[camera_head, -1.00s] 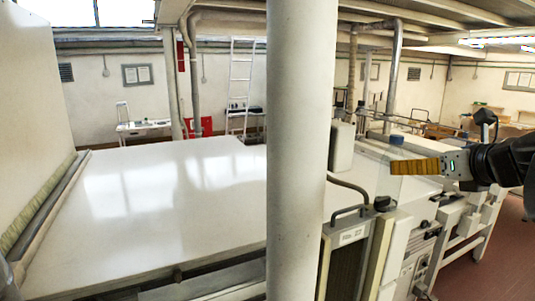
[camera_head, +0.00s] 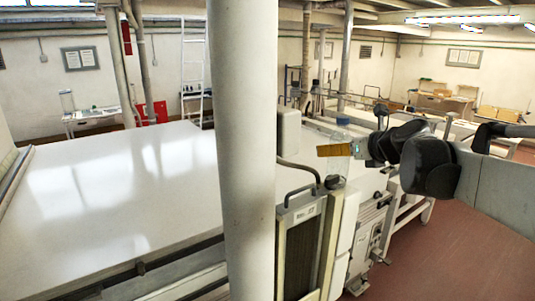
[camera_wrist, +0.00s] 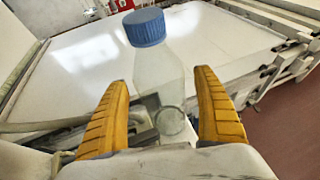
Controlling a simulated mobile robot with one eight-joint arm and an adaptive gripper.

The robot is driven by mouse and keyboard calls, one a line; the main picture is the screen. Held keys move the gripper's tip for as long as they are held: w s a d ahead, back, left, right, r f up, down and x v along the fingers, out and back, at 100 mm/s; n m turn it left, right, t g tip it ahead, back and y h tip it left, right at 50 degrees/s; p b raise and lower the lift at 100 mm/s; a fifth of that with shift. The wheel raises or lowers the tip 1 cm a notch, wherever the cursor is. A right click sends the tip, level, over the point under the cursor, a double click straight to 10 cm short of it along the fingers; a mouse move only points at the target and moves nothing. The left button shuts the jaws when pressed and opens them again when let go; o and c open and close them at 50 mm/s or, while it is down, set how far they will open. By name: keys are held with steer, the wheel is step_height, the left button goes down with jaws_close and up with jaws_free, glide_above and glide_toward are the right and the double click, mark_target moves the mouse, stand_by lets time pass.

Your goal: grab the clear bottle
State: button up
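The clear bottle (camera_wrist: 160,72) with a blue cap (camera_wrist: 145,27) is between the two yellow fingers of my gripper (camera_wrist: 162,78) in the wrist view. There is a visible gap on both sides, so the fingers are open around it and not pressed on it. In the head view the blue cap (camera_head: 342,121) shows just above my gripper (camera_head: 330,150), and part of the clear body (camera_head: 338,166) shows below the fingers. The surface under the bottle is hard to make out.
A thick white post (camera_head: 243,150) stands in front of the machine. A large white table surface (camera_head: 110,185) stretches to the left. Red floor is open at the right.

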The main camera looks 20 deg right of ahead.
steer(key=c, duration=1.5)
steer(key=shift+o, duration=0.2)
